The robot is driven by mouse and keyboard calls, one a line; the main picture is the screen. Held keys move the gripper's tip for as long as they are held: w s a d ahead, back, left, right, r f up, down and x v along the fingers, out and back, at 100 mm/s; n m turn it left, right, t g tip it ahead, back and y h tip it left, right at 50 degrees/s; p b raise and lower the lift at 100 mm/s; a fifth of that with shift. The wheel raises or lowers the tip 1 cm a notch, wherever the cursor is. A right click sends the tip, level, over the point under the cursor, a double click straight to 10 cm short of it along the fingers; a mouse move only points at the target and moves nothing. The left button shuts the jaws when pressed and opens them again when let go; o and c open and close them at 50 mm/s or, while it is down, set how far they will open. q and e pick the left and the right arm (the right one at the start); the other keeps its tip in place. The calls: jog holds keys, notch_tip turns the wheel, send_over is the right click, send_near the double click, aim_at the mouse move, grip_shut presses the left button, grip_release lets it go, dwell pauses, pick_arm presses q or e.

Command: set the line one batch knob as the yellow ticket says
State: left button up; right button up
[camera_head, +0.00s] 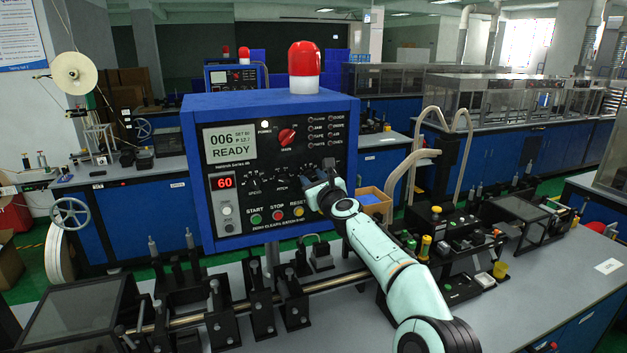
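The near blue control panel (197,165) stands in front of me, with a display (230,145) reading 006 and READY and a red readout (224,182) of 60. Small black dials marked SPEED (253,186) and PITCH (280,181) sit in a row below the red main switch (286,136). My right gripper (318,186) is at the panel face at the right end of this row. It covers what is there, so the batch knob is hidden or not readable. Its fingers are too dark and small to judge. My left gripper is out of view. I see no yellow ticket.
Start, stop and reset buttons (277,215) sit low on the panel. A red lamp (304,66) tops it. A shaft with black brackets (258,306) and a machine with levers (437,240) occupy the bench. Bare grey bench (570,275) lies at the right.

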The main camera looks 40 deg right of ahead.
jog(key=shift+n, duration=0.4)
jog(key=n, duration=0.2)
jog(key=shift+r+n, duration=0.1)
jog(key=shift+n, duration=0.3)
jog(key=n, duration=0.4)
jog(key=shift+b, duration=0.35)
jog(key=n, duration=0.5)
jog(key=n+b, duration=0.1)
jog(key=n, duration=0.3)
jog(key=shift+n, duration=0.3)
jog(key=n, duration=0.6)
jog(key=shift+b, duration=0.35)
jog(key=n, duration=0.3)
jog(key=shift+n, duration=0.4)
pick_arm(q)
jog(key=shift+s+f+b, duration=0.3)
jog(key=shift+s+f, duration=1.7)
pick_arm(e)
jog(key=shift+n, duration=1.5)
